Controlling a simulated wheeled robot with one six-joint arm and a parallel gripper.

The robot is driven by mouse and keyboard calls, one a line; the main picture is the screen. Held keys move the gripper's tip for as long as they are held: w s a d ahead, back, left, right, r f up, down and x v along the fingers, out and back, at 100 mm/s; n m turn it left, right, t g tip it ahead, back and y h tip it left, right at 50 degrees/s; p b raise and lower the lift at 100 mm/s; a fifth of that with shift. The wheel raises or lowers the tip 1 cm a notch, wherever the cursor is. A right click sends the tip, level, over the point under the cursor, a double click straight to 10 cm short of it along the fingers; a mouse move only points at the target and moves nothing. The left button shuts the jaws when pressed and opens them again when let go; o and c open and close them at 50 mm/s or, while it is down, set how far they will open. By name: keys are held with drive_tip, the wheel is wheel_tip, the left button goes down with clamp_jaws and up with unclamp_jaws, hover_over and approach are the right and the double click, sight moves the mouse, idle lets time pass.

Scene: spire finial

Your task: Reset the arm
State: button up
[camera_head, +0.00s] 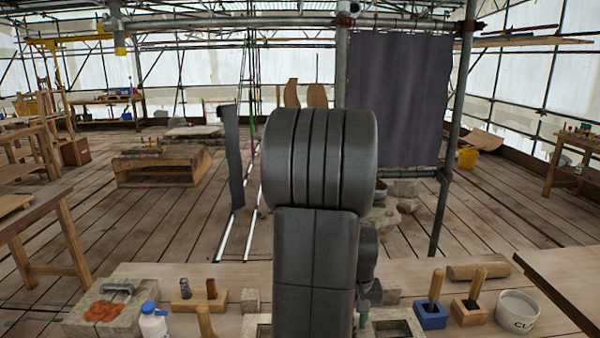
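My arm (315,265) stands large and dark grey in the middle of the head view. Its thick, ribbed joint (320,158) is at the top, with a long link running down below it to the bottom edge. A smaller dark part of the arm (369,255) shows at the right of this link. I cannot make out the gripper or its fingers; the arm hides what lies behind it. Whether it holds anything cannot be seen.
A wooden bench (230,275) crosses the front. It bears a stone block with orange material (103,311), a white bottle (153,322), a blue block (430,317) and a white tub (517,310). A scaffold pole (447,190) stands behind, right.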

wheel_tip(320, 180, up, 13)
wheel_tip(320, 180, down, 13)
drive_tip(key=shift+r, duration=0.1)
drive_tip(key=shift+r+p, duration=0.15)
drive_tip(key=shift+p, duration=0.4)
wheel_tip(320, 180, up, 7)
drive_tip(key=p, duration=0.5)
drive_tip(key=shift+r, duration=0.2)
